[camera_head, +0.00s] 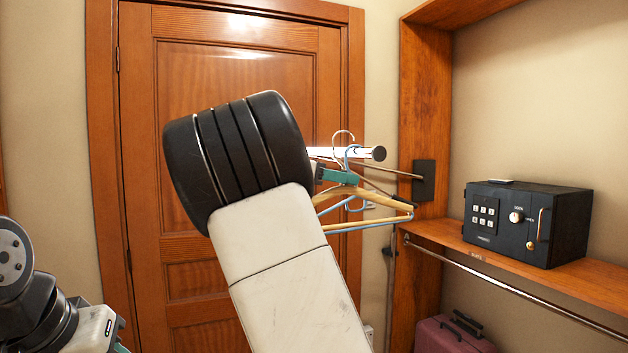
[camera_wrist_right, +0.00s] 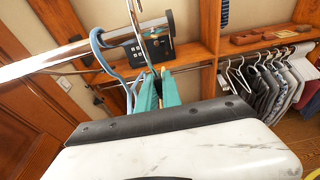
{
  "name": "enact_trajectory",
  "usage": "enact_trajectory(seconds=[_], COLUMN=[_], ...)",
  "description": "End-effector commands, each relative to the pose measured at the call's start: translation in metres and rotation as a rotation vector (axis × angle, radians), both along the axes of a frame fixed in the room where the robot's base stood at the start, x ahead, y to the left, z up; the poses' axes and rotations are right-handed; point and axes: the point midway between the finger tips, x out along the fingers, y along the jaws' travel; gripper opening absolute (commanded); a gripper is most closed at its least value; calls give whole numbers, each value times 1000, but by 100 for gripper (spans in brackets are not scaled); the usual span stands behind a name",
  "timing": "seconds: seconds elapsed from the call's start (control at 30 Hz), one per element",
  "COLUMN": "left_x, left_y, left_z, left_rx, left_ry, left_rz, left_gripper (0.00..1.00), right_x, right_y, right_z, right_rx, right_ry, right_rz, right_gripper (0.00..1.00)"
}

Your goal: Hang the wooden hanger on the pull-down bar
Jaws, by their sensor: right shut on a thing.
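My right gripper (camera_head: 333,176) is shut on the wooden hanger (camera_head: 385,198), its teal fingers (camera_wrist_right: 158,92) around the hanger's neck. The hanger's metal hook (camera_head: 343,135) rises at the white pull-down bar (camera_head: 360,153), near the bar's dark end cap. The hook also shows in the right wrist view (camera_wrist_right: 133,18), crossing the bar (camera_wrist_right: 70,52); I cannot tell whether it rests on it. A blue hanger (camera_wrist_right: 97,45) is beside it with its hook over the bar. My right forearm hides much of the bar. My left arm is at the lower left; its jaws are not clear.
A black safe (camera_head: 527,222) sits on a wooden shelf (camera_head: 455,236) at the right. A lower metal rail (camera_head: 510,284) runs under the shelf. Several garments on hangers (camera_wrist_right: 265,85) hang beyond. A wooden door (camera_head: 190,70) is behind my arm. A maroon suitcase (camera_head: 450,338) stands below.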

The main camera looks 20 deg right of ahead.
Motion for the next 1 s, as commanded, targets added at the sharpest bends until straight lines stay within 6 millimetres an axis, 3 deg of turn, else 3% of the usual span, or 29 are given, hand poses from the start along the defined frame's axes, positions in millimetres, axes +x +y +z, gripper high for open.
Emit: enact_trajectory(seconds=[0.7,1.0], left_x=[0,0], left_y=[0,0], left_z=[0,0], left_rx=[0,0], left_ry=[0,0], left_rz=[0,0], left_gripper=[36,36], right_x=[5,6], right_y=[-72,-73], right_z=[0,-24], right_rx=[-1,0], right_ry=[1,2], right_rz=[-2,0], right_gripper=[0,0])
